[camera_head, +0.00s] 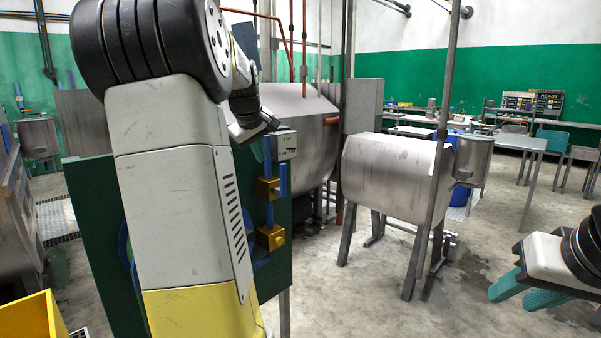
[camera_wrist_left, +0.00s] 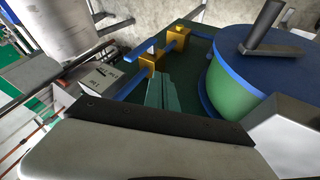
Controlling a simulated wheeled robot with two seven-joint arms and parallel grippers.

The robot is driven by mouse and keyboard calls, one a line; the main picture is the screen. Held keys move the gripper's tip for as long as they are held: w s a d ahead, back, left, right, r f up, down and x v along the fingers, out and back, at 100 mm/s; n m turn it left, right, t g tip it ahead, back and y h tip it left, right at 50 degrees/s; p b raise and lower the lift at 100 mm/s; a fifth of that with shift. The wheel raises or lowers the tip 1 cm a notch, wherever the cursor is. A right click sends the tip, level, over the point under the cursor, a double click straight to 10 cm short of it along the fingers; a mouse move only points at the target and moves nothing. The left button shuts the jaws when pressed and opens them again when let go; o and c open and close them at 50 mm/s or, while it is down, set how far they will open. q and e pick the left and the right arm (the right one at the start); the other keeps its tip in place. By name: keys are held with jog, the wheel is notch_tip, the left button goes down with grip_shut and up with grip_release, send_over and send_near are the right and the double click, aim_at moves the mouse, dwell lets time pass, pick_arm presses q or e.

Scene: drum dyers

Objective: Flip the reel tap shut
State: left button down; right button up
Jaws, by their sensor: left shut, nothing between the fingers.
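A dark green panel (camera_head: 100,230) carries a blue pipe (camera_head: 268,212) with two yellow valve blocks, an upper one (camera_head: 267,188) and a lower one (camera_head: 270,237). A blue lever (camera_head: 283,178) stands upright at the upper block, beside the pipe; it also shows in the left wrist view (camera_wrist_left: 139,52). I cannot tell which tap is the reel's. My left gripper (camera_wrist_left: 163,92) is shut and empty, its green fingers pointing toward the valve blocks, apparently apart from them. In the head view my arm hides much of the panel. My right gripper (camera_head: 516,294) is open and empty at the lower right.
A grey box with a white label (camera_head: 284,146) sits above the valves. A green drum with a blue lid (camera_wrist_left: 235,85) stands beside the pipe in the wrist view. A steel drum on legs (camera_head: 388,175) stands behind. Floor is clear at centre right.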

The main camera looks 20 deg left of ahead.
pick_arm(q)
jog(key=shift+f, duration=0.1)
jog(key=w+f, duration=0.7)
jog(key=w, duration=0.2)
jog(key=shift+w+f, duration=0.2)
jog(key=shift+f, duration=0.2)
